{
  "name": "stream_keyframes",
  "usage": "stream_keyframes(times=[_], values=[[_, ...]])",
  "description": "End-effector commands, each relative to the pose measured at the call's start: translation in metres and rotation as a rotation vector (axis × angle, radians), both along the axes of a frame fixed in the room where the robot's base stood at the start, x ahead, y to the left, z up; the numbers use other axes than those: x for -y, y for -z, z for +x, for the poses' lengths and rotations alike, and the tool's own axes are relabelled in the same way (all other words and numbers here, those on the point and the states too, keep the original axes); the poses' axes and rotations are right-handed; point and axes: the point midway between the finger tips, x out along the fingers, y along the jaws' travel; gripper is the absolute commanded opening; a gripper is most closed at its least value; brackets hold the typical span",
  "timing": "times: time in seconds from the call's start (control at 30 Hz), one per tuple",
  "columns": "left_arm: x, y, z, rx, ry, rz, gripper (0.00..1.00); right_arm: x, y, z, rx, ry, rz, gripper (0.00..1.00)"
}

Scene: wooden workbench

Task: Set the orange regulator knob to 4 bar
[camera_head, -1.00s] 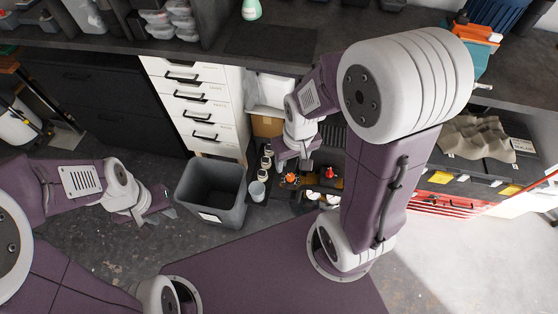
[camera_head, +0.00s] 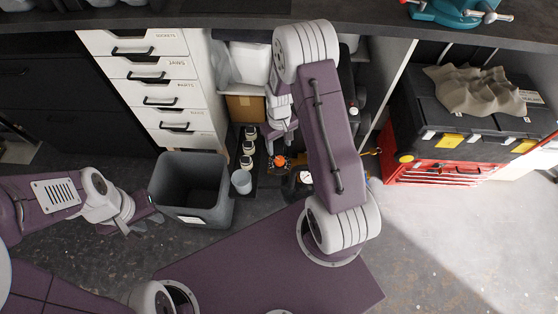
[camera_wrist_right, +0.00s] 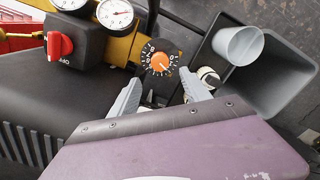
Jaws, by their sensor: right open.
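The orange regulator knob (camera_wrist_right: 160,62) sits on a black numbered dial plate in the right wrist view. I cannot surely read its setting. It also shows small in the head view (camera_head: 280,160), just below my right gripper (camera_head: 282,138). In the right wrist view my right gripper (camera_wrist_right: 158,88) is open, its two grey fingers apart and pointing toward the knob, one on either side of it in the picture. I see no contact. A brass-coloured body (camera_wrist_right: 126,48) with two round gauges (camera_wrist_right: 115,14) adjoins the dial. My left gripper (camera_head: 142,219) is open and empty at the left.
A red switch knob (camera_wrist_right: 60,45) on a black box stands beside the regulator. The workbench edge (camera_head: 250,20) overhangs behind. A red toolbox (camera_head: 440,172) stands to the right.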

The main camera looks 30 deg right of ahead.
Motion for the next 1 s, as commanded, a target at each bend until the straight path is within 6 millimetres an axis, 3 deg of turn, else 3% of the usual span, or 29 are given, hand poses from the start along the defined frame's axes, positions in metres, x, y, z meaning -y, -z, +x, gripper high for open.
stream_keyframes(times=[0.4, 0.57, 0.8, 0.87, 1.0], values=[[0.000, 0.027, 0.000, 0.000, 0.000, 0.000, 0.31, 0.000, 0.076, -0.001, -0.003, 0.000, 0.001, 0.55], [0.000, 0.030, 0.000, 0.000, 0.000, 0.000, 0.31, 0.000, 0.088, -0.001, 0.000, 0.000, 0.000, 0.55], [0.000, 0.030, 0.000, 0.000, 0.000, 0.000, 0.31, 0.000, 0.088, 0.000, 0.000, 0.000, 0.000, 0.55], [0.000, 0.030, 0.000, 0.000, 0.000, 0.000, 0.31, 0.000, 0.088, -0.001, 0.000, 0.000, 0.000, 0.42], [0.000, 0.030, 0.000, 0.000, 0.000, 0.000, 0.31, 0.000, 0.088, -0.001, 0.000, 0.000, 0.000, 0.03]])
